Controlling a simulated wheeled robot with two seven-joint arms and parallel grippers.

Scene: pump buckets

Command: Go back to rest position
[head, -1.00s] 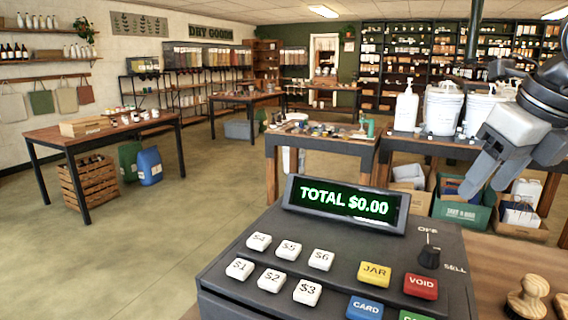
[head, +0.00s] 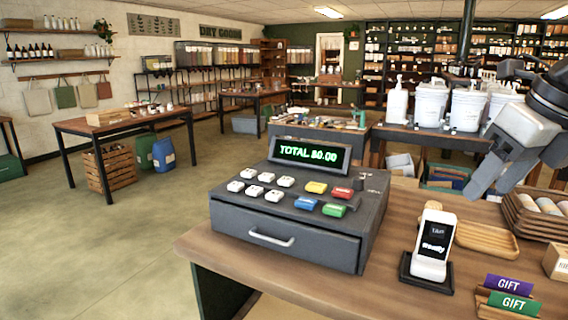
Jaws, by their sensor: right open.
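My right gripper (head: 484,186) is raised at the right side of the head view. Its fingers point down and to the left, apart and empty, above the right part of the counter (head: 400,225). It holds nothing and appears clear of the things below it. My left gripper is not in view. The cash register (head: 290,210) sits on the counter, left of my right gripper. Its drawer is shut and its display reads TOTAL $0.00.
A card reader (head: 435,245) stands on the counter. Wooden trays (head: 535,219) and gift cards (head: 512,305) lie at the right. White pump buckets (head: 431,104) stand on a table behind. Open floor (head: 110,255) lies at the left.

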